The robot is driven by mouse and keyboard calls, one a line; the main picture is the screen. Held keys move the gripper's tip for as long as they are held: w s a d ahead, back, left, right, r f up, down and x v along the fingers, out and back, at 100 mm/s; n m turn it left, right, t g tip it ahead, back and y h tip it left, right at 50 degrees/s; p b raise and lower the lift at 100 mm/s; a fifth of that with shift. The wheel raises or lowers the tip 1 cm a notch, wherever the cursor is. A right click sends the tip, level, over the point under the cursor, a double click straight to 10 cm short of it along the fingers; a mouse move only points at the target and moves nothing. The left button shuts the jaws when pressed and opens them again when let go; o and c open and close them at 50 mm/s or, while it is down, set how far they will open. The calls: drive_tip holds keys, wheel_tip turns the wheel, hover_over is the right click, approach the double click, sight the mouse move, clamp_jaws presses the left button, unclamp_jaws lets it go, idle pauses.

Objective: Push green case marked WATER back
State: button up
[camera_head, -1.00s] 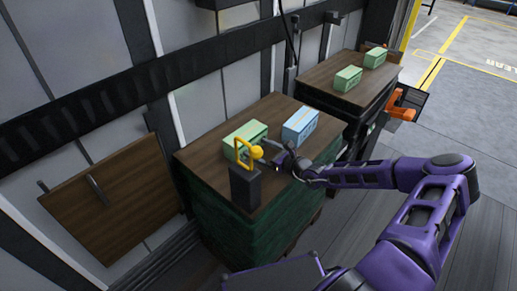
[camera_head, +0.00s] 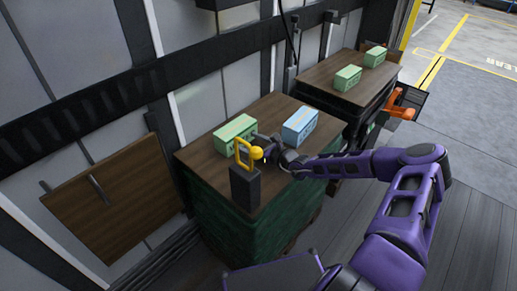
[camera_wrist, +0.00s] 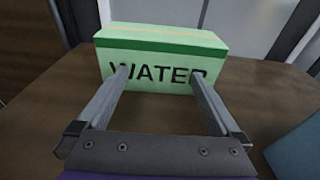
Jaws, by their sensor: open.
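The green case marked WATER (camera_wrist: 160,75) stands upright on the near wooden tabletop, its lettered face toward my gripper (camera_wrist: 160,76) in the wrist view. In the head view the green case (camera_head: 235,134) sits toward the back left of the top. My gripper is open, its two fingers spread across the lettered face. The fingertips appear to touch that face, and no part of the case is between them. In the head view the fingers are partly hidden behind a yellow handle.
A blue case (camera_head: 299,125) stands to the right on the same top (camera_head: 200,153); its corner shows in the wrist view (camera_wrist: 297,150). A dark post (camera_head: 245,188) with the yellow handle (camera_head: 246,152) stands at the front edge. Green cases (camera_head: 347,78) sit on the farther table.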

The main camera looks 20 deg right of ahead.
drive_tip(key=shift+r+x, duration=0.15)
drive_tip(key=shift+x, duration=0.7)
drive_tip(key=shift+r+x, duration=0.15)
drive_tip(key=shift+x, duration=0.75)
drive_tip(key=shift+p+v, duration=0.95)
drive_tip(key=shift+v, duration=0.35)
drive_tip(key=shift+s+d+f+p, duration=0.1)
drive_tip(key=shift+s+d+p, duration=0.45)
drive_tip(key=shift+s, duration=0.4)
drive_tip(key=shift+s+d+f+p, duration=0.15)
drive_tip(key=shift+s+d+p, duration=0.3)
drive_tip(key=shift+s+d, duration=0.4)
drive_tip(key=shift+s+a, duration=0.1)
drive_tip(key=shift+a, duration=0.05)
